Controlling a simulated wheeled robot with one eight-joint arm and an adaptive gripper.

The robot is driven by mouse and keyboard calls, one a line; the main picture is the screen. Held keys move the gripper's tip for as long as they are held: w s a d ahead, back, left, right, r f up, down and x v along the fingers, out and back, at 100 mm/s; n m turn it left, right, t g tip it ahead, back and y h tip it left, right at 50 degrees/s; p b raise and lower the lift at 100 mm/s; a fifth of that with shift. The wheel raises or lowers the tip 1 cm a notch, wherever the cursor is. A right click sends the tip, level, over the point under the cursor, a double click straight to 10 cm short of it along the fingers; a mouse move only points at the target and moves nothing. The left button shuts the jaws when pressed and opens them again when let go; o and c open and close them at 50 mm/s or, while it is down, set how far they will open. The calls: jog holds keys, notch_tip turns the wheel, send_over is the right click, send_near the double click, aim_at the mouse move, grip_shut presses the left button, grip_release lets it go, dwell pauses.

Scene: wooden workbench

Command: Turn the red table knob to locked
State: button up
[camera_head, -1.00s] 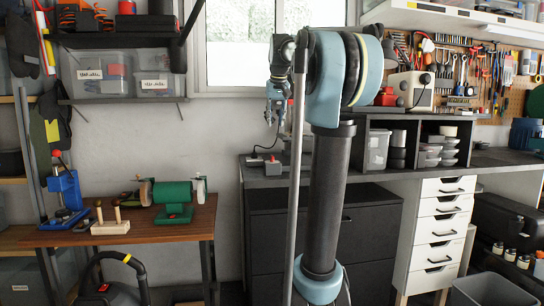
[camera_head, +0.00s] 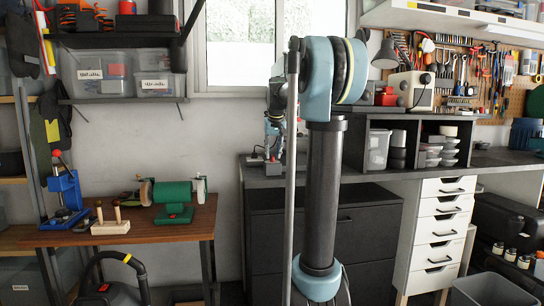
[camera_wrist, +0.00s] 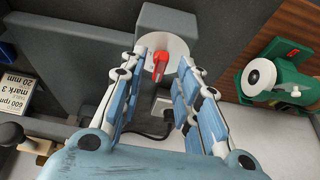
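The red knob (camera_wrist: 159,64) sits on a pale round plate (camera_wrist: 172,46) on a grey block in the wrist view. Its long side runs nearly up and down in the picture. Any marking on the plate is too small to read. My gripper (camera_wrist: 164,66) is open, one finger on each side of the knob, with gaps showing between the fingers and the knob. In the head view my gripper (camera_head: 272,145) is low over the dark bench top and hides most of the knob and its block.
The dark bench top (camera_head: 350,172) carries a shelf unit with boxes to the right of my arm. A green grinder (camera_head: 173,195) stands on the separate wooden table at left. In the wrist view, a black cable and a pale socket box lie near the right finger.

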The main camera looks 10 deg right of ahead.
jog(key=shift+w+f, duration=0.2)
jog(key=shift+f, duration=0.35)
grip_shut()
